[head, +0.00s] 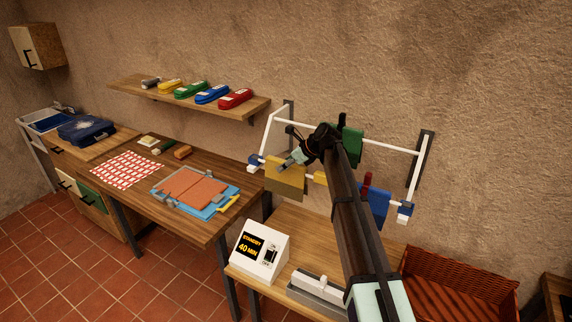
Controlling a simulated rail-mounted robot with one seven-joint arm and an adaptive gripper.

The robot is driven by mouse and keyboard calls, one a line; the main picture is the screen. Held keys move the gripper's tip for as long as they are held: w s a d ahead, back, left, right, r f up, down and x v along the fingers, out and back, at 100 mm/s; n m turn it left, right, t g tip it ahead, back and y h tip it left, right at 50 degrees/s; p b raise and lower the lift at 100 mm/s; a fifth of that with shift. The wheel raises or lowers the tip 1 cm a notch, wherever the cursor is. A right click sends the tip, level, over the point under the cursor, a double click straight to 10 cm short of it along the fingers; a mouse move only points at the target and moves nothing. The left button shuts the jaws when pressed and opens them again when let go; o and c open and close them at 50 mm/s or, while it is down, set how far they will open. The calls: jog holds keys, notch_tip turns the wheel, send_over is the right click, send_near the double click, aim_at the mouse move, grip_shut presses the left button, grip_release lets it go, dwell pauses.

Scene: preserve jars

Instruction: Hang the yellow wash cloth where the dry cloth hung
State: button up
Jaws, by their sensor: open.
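A yellow cloth (285,180) hangs over the left part of the front bar of a wall rack (417,170). My gripper (290,161) is open, just above the top edge of this cloth; I cannot tell whether it touches it. A green cloth (350,150) hangs on the rear bar, partly behind my arm. A blue cloth (376,207) hangs on the right part of the front bar, partly hidden by my arm. A small yellow piece (320,178) shows on the front bar between them. No cloth is clearly marked as dry.
My arm crosses in front of the rack and hides its middle. Below stand a timer box (260,252) reading "STANDBY 40 MIN" and a wicker basket (458,285). A shelf (190,98) with several coloured cases is at left, above a worktable (165,175) holding a red-checked cloth (125,169).

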jog(key=v, duration=1.2)
